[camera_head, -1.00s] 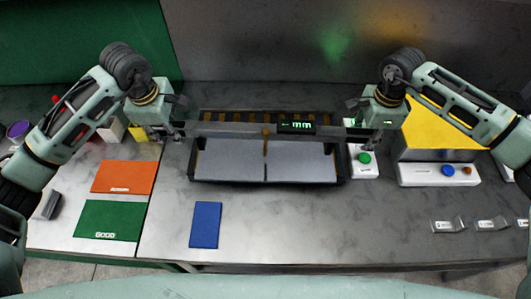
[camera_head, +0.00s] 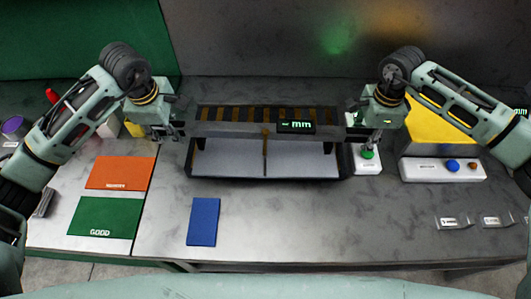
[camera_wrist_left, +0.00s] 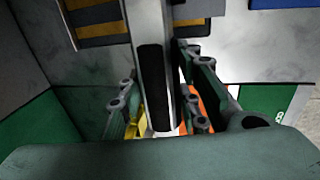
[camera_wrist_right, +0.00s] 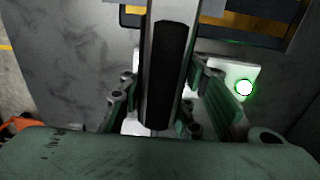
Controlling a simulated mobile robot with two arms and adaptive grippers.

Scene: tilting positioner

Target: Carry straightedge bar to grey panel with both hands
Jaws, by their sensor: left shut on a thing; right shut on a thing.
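The straightedge bar (camera_head: 235,129) is a long grey bar with a small green-lit "mm" display (camera_head: 296,126) on it. It runs level from left to right, above the far part of the grey panel (camera_head: 225,160), and hides that part. My left gripper (camera_head: 178,132) is shut on its left end, and my right gripper (camera_head: 372,138) on its right end. Both wrist views show the bar's black-padded end between the fingers, in the left wrist view (camera_wrist_left: 155,85) and the right wrist view (camera_wrist_right: 167,75). The panel has a dark line down its middle and sits in a dark frame.
A striped rack (camera_head: 240,112) lies behind the bar. A green-button box (camera_head: 367,160) stands right of the panel, below my right gripper. Orange (camera_head: 120,173), green (camera_head: 105,217) and blue (camera_head: 204,222) mats lie in front. The bench (camera_head: 310,225) is clear at front centre.

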